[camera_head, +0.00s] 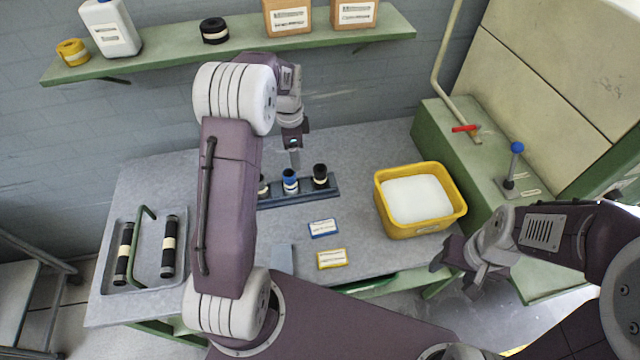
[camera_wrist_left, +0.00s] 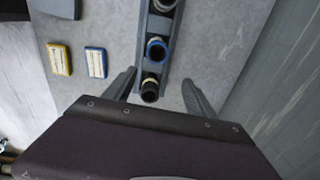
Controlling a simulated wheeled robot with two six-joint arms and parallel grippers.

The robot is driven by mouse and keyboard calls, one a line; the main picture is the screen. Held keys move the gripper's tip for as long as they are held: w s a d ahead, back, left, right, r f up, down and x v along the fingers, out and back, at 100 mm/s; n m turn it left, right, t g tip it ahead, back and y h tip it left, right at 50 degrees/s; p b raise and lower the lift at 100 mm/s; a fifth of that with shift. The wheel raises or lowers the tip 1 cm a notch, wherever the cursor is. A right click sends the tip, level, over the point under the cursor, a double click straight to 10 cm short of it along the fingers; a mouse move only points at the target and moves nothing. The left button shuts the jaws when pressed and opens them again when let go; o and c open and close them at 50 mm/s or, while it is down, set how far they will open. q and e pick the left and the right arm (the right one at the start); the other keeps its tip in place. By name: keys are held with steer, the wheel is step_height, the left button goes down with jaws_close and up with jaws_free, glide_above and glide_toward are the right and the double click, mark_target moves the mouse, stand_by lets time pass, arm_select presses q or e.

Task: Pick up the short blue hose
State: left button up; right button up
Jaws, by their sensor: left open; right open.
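The short blue hose (camera_head: 290,175) stands upright in the middle of a dark rack (camera_head: 334,192) on the grey table, with a pale band below its blue top. It also shows in the left wrist view (camera_wrist_left: 157,48). A black hose (camera_head: 320,172) stands to its right, and another black hose (camera_head: 263,186) at its left is partly hidden by my arm. My left gripper (camera_head: 294,160) is above the rack, open and empty. In the left wrist view its fingers lie on either side of the rack, with the black hose (camera_wrist_left: 150,90) between them. My right gripper (camera_head: 452,268) is open and empty at the table's right front.
A yellow tub (camera_head: 444,225) with white contents stands at the table's right. Blue (camera_head: 323,228) and yellow (camera_head: 332,259) labelled boxes lie before the rack. A tray (camera_head: 147,245) with two long black hoses is at the left. A green shelf (camera_head: 180,50) hangs above.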

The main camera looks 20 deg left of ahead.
mark_target(290, 178)
arm_select(q)
steer(key=shift+n+g, duration=0.3)
steer(key=f, duration=0.4)
steer(key=s+a+f+p, duration=0.1)
steer(key=f, duration=0.3)
steer(key=f+p, duration=0.1)
steer(key=f, duration=0.3)
steer(key=shift+s+a, duration=0.3)
steer(key=shift+a, duration=0.1)
jaws_close()
steer(key=shift+r, duration=0.1)
steer(key=shift+r, duration=0.25)
steer(key=d+r+b, duration=0.3)
steer(key=d+r, duration=0.7)
steer(key=d, duration=0.1)
steer(key=shift+d+r, duration=0.15)
steer(key=shift+d, duration=0.25)
